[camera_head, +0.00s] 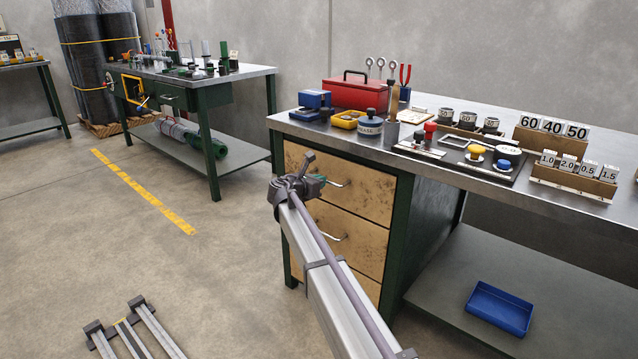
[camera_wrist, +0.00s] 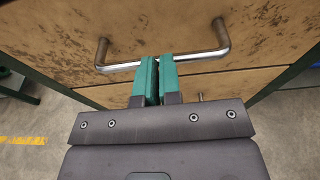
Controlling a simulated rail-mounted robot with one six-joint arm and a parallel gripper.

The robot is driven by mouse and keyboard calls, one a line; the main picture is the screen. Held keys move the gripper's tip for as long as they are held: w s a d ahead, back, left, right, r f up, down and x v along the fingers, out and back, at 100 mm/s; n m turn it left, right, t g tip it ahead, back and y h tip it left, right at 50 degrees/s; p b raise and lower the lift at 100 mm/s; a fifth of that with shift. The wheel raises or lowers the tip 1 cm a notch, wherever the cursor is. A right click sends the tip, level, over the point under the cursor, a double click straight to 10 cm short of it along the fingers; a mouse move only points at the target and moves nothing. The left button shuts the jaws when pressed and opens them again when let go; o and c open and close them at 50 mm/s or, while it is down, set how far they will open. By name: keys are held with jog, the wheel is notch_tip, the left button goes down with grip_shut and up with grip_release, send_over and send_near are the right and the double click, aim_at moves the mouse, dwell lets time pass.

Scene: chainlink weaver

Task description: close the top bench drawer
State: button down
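The top bench drawer (camera_head: 366,186) has a stained tan wooden front with a metal bar handle (camera_head: 332,183). Its front looks about flush with the drawer below; I cannot tell whether a small gap is left. In the wrist view the top drawer front (camera_wrist: 160,22) fills the upper part, with its handle (camera_wrist: 208,54) running across. My gripper (camera_head: 322,180) is in front of this drawer. In the wrist view its teal fingers (camera_wrist: 159,60) are together with nothing between them. Their tips are at the middle of the handle; I cannot tell whether they touch it.
Lower drawers (camera_head: 345,238) sit beneath. The bench top (camera_head: 455,182) holds a red toolbox (camera_head: 358,93), jars and number blocks. A blue tray (camera_head: 499,308) lies on the lower shelf. Another bench (camera_head: 190,75) stands at the back left. The floor between is clear.

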jog(key=shift+w+d+r, duration=0.15)
jog(key=shift+w+d, duration=0.05)
